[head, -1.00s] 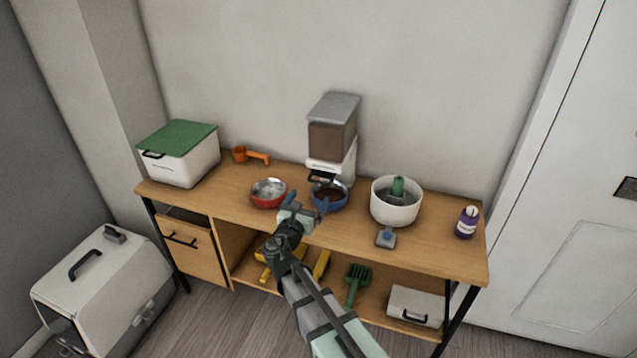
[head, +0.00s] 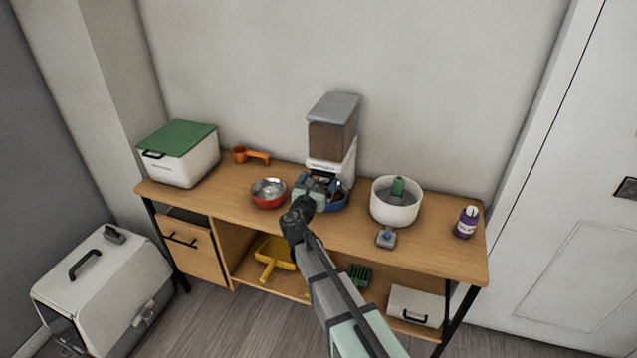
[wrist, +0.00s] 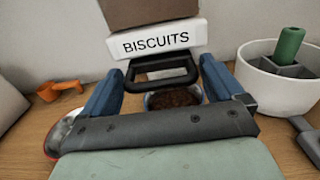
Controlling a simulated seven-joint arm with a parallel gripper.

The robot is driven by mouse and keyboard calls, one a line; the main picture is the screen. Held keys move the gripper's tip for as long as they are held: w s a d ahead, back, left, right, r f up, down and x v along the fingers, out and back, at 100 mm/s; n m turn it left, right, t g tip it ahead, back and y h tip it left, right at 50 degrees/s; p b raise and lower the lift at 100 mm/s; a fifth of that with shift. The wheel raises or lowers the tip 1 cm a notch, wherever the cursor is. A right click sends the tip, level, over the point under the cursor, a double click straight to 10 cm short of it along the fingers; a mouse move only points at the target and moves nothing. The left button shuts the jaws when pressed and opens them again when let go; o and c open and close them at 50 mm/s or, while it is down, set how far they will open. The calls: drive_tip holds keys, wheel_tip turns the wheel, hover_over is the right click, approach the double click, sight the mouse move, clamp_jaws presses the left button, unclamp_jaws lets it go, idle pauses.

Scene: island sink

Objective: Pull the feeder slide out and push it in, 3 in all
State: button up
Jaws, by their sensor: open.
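The biscuit feeder (head: 332,140) stands at the back of the table, with a grey lid, a brown bin and a white front lettered BISCUITS in the wrist view (wrist: 156,41). Its slide has a black loop handle (wrist: 163,68), below the lettering. The blue bowl (head: 338,201) with brown biscuits (wrist: 174,97) sits under it. My gripper (head: 318,180) is in front of the feeder, over the bowl. In the wrist view its blue fingers (wrist: 160,82) are spread wide, one on each side of the handle. I cannot tell whether either finger touches it.
A red bowl (head: 268,194) stands close left of my gripper. A white round fountain (head: 396,203) with a green spout stands to the right. An orange scoop (head: 250,156), a green-lidded box (head: 180,155) and a purple bottle (head: 466,222) are further off.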

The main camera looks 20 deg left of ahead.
drive_tip(key=shift+c, duration=0.3)
drive_tip(key=c, duration=1.3)
drive_tip(key=s, duration=0.3)
drive_tip(key=shift+s, duration=0.2)
drive_tip(key=o, duration=1.4)
drive_tip(key=shift+c, duration=0.2)
drive_tip(key=s, duration=1.3)
drive_tip(key=shift+s, duration=0.4)
